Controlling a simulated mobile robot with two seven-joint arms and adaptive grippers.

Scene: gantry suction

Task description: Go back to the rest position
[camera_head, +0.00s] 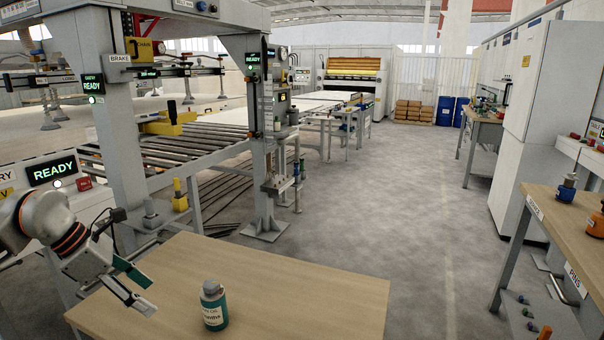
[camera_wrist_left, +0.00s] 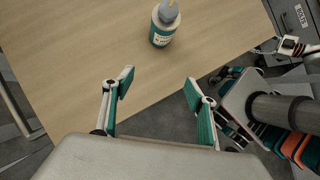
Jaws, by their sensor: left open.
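My left gripper (camera_head: 146,291) hangs over the left side of the wooden table, left of the bottle. It is open and empty; in the left wrist view its two fingers (camera_wrist_left: 160,82) stand well apart with nothing between them. A teal bottle with a grey top and a white label (camera_head: 214,306) stands upright on the table. It also shows in the left wrist view (camera_wrist_left: 164,26), beyond the fingertips and apart from them.
The wooden table (camera_head: 300,275) is otherwise bare. Behind it stands a grey gantry post (camera_head: 262,150) beside a roller conveyor (camera_head: 205,145). A control panel reading READY (camera_head: 52,171) is close behind my left arm. A workbench (camera_head: 560,215) stands at right; the aisle floor (camera_head: 400,190) between is clear.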

